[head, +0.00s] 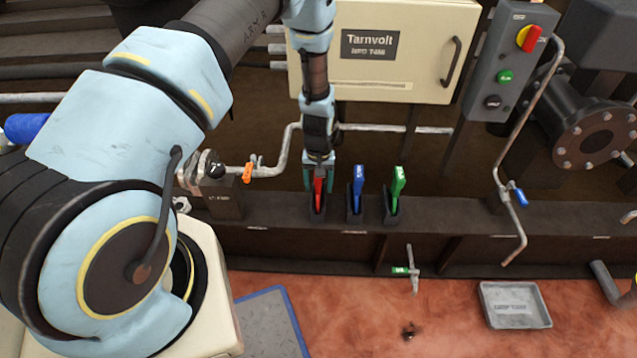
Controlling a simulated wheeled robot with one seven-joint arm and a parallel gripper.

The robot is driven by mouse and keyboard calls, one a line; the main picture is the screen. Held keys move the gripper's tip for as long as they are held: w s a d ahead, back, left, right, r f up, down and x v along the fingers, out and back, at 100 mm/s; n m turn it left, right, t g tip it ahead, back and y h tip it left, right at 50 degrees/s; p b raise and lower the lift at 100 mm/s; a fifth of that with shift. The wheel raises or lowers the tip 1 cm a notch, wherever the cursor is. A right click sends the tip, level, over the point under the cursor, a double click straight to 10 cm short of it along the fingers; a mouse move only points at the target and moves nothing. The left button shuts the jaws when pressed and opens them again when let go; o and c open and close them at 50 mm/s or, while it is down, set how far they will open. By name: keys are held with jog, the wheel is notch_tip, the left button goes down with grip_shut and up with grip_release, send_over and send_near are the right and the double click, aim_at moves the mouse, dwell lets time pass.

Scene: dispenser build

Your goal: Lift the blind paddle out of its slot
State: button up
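Three paddles stand in a row of dark slots on the long dark beam: a red paddle (319,194), a blue paddle (357,188) and a green paddle (397,186). I cannot read their labels, so I cannot tell which one is the blind paddle. My gripper (319,178) points down at the red paddle, with a finger on each side of its upper part. I cannot tell whether the fingers touch it. The red paddle's lower end is hidden in its slot (317,216). The blue and green paddles lean slightly and stand free to the right.
A cream Tarnvolt cabinet (430,85) hangs behind my gripper. A control box (510,60) with a red and yellow switch is at its right. Pipes with an orange-handled valve (249,172) lie left. A grey tray (514,304) and a small dark object (409,331) lie on the reddish floor.

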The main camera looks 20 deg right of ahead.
grip_shut()
dwell(0.3)
jog(key=shift+r, duration=0.15)
dwell(0.9)
jog(key=shift+r+p, duration=3.8)
jog(key=shift+r, duration=1.65)
jog(key=shift+r+p, duration=1.7)
jog(key=shift+r, duration=0.75)
